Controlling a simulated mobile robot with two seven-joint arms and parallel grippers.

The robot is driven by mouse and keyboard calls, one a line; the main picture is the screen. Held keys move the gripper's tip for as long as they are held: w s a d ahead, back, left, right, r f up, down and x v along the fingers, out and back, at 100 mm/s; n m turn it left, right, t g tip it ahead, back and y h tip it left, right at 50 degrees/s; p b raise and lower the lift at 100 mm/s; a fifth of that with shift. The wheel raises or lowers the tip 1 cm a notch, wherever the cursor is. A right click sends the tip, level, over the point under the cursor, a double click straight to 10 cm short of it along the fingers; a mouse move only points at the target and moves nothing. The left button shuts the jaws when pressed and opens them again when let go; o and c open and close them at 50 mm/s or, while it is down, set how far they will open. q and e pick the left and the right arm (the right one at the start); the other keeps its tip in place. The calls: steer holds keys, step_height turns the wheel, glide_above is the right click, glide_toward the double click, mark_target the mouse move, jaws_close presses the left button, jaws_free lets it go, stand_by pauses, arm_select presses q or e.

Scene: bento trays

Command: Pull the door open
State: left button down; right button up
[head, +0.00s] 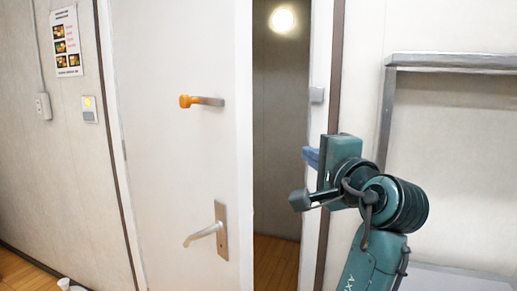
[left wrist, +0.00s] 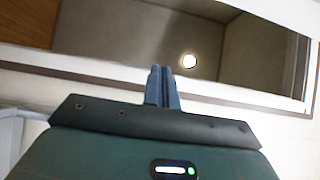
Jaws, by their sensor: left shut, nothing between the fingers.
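The white door (head: 170,150) stands ajar on the left side of the head view. It has a metal lever handle (head: 205,234) low down and an orange-and-grey fitting (head: 201,101) higher up. Right of its edge, a dim gap shows a wall, a round light and wood floor beyond. My left gripper (head: 308,156) is in front of the right door jamb, its blue fingers pointing left towards the gap, apart from the door. In the left wrist view, the fingers (left wrist: 162,70) are shut together with nothing between them, with the doorway behind. My right gripper is not in view.
A grey metal shelf frame (head: 450,61) stands at the right. On the left wall are a picture poster (head: 66,42) and a switch (head: 89,109). A small white object (head: 66,285) lies at bottom left.

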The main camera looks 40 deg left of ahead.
arm_select(q)
steer(key=s+a+r+n+g+y+p, duration=0.1)
steer(key=s+a+r+g, duration=0.1)
steer(key=a, duration=0.8)
steer(key=shift+a+r, duration=0.15)
steer(key=shift+r, duration=0.3)
steer(key=shift+s, duration=0.1)
